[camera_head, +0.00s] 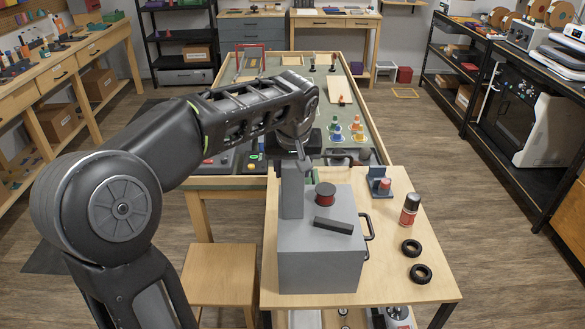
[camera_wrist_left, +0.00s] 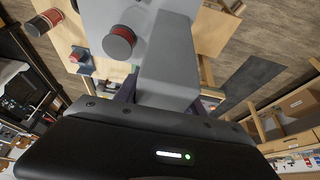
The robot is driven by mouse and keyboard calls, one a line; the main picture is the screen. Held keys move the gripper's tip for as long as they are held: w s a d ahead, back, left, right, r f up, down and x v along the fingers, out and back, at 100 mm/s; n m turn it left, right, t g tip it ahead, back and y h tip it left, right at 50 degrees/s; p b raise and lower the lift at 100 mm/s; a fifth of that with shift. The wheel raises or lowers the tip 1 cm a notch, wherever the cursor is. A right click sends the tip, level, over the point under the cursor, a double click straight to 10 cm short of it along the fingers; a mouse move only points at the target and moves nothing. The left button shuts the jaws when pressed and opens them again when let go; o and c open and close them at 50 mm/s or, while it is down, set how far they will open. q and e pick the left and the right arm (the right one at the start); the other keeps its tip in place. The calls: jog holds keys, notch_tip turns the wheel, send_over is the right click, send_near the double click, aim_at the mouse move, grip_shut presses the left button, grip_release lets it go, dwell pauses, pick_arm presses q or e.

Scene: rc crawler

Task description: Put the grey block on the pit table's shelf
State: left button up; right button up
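The grey block (camera_head: 291,190) is a tall upright piece at the back left of the grey box's top in the head view. I cannot tell whether it rests on the box or hangs just over it. It also fills the middle of the left wrist view (camera_wrist_left: 172,62). My left gripper (camera_head: 302,150) is above the block, with a dark finger on each side of it, seemingly shut on its upper end. The pale wooden table (camera_head: 420,276) carries the grey box; items show on a lower level beneath it, partly hidden. My right gripper is not in view.
The grey box (camera_head: 320,270) has a side handle, a red spool (camera_head: 325,190) and a black bar (camera_head: 333,226) on top. A wooden stool (camera_head: 220,275) is at left. A green-topped table lies behind.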

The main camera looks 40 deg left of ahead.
pick_arm(q)
jog(key=o, duration=0.4)
jog(key=shift+r, duration=0.1)
notch_tip(320, 180, up, 11)
send_over(293, 166)
jog(key=shift+r+b, duration=0.1)
jog(key=shift+b, duration=0.3)
jog(key=shift+o, duration=0.3)
jog(key=shift+w, duration=0.1)
